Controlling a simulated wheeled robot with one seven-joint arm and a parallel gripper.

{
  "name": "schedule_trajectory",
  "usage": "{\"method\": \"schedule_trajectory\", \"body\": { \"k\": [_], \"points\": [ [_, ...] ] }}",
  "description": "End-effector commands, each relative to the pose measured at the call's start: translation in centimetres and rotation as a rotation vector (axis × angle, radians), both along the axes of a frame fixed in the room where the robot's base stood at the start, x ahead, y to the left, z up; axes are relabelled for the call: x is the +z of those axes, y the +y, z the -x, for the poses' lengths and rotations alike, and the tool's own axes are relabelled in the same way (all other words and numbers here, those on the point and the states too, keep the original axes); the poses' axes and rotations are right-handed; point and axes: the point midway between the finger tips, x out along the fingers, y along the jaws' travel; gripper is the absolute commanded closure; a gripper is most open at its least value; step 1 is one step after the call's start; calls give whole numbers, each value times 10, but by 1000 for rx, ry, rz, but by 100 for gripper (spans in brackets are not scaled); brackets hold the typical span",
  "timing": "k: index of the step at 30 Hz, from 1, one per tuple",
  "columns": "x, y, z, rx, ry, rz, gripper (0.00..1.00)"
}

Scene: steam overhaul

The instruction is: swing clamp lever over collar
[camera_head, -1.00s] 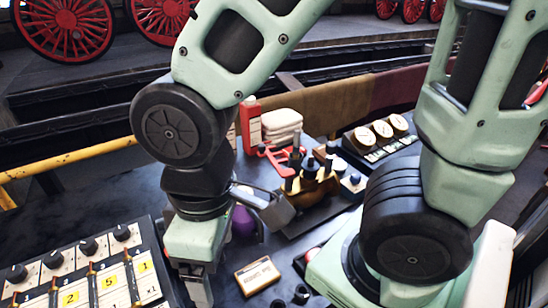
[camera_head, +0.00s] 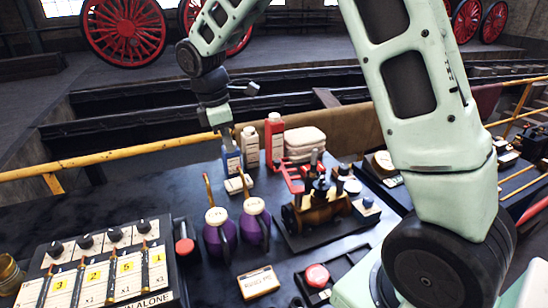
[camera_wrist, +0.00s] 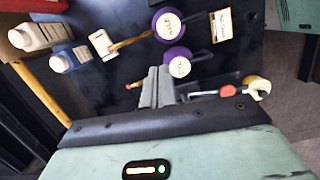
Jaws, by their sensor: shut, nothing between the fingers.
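A brass fitting (camera_head: 322,212) with dark upright parts stands on a dark base right of centre in the head view. A red bracket-like piece (camera_head: 291,176) sits behind it. I cannot tell which part is the clamp lever or the collar, and whether the lever lies over it. My gripper (camera_head: 227,138) is raised at the back left of the fitting, apart from it, in front of the blue bottle's top. In the wrist view my gripper's fingers (camera_wrist: 158,72) are together and empty. The fitting is not recognisable in the wrist view.
Two purple pots (camera_head: 218,235) (camera_head: 255,222) stand left of the fitting. Blue (camera_head: 231,160), white (camera_head: 250,147) and red (camera_head: 274,138) bottles stand behind. A numbered panel (camera_head: 90,270) is at front left, a label card (camera_head: 258,282) at front centre. A yellow rail (camera_head: 110,158) runs behind.

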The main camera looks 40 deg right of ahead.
Motion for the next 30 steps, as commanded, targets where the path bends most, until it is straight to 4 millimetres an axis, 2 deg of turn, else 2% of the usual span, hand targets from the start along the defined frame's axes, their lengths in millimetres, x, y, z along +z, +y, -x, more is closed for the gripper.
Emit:
{"method": "schedule_trajectory", "body": {
  "k": [1,3,7,21,26,30],
  "points": [
    [0,-18,-12,15,10,17,100],
    [0,-37,-23,41,25,37,100],
    [-1,-56,-33,68,39,58,100],
    [-5,-60,-34,75,41,61,100],
    [-25,-64,-31,75,46,62,100],
    [-52,-71,-29,75,48,61,100]
  ]
}}
